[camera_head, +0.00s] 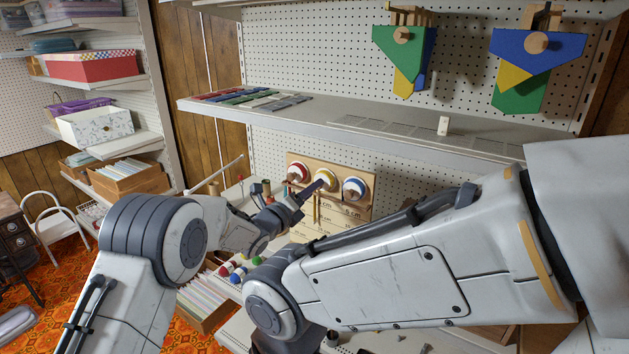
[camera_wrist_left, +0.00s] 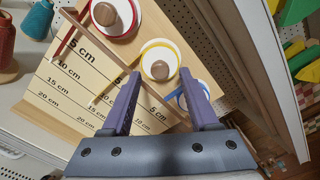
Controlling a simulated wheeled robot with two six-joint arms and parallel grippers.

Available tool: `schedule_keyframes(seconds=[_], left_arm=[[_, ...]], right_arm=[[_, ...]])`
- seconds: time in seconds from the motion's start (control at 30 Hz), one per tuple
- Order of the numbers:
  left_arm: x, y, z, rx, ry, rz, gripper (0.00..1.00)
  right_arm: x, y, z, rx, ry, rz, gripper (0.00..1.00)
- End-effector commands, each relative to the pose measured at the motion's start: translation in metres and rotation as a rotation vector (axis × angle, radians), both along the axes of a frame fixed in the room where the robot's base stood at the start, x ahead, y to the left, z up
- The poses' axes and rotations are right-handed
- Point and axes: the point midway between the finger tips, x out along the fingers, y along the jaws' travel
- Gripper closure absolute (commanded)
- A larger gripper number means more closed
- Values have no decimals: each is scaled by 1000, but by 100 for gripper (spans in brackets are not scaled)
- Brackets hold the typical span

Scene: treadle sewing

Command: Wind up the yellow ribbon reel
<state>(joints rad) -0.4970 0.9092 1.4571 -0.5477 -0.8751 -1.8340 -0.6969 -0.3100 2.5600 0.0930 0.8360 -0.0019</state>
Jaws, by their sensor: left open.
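The yellow ribbon reel (camera_head: 326,174) is the middle one of three on an upright wooden board, between a red and a blue reel. In the left wrist view the yellow reel (camera_wrist_left: 160,47) has a white face, a yellow rim and a round wooden knob (camera_wrist_left: 160,69). My left gripper (camera_head: 313,187) is open in front of the yellow reel. In the wrist view its fingers (camera_wrist_left: 160,78) appear on either side of the knob; I cannot tell whether they touch it. My right gripper is out of view.
The red reel (camera_wrist_left: 117,17) and blue reel (camera_head: 354,184) are close on both sides. A wooden bar (camera_wrist_left: 98,50) crosses in front of the board. A shelf (camera_head: 375,137) overhangs the reels. Thread spools (camera_head: 232,267) stand lower left. My right arm crosses the foreground.

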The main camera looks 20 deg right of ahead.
Motion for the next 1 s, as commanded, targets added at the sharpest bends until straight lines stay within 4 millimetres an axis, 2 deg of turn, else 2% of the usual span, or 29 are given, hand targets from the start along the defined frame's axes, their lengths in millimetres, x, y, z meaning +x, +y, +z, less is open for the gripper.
schedule_keyframes(seconds=[0.03, 0.2, 0.57, 0.73, 1.0], left_arm=[[4, -5, 2, 1, 1, 0, 39], [11, -15, 1, 0, 1, -1, 39], [13, -18, -1, 0, 1, 1, 39], [13, -17, 0, 0, 1, 1, 100], [13, -17, -2, -8, 12, 1, 100]], right_arm=[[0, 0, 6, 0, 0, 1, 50], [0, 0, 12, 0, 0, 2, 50], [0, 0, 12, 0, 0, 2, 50], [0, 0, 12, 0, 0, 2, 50], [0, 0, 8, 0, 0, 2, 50]])
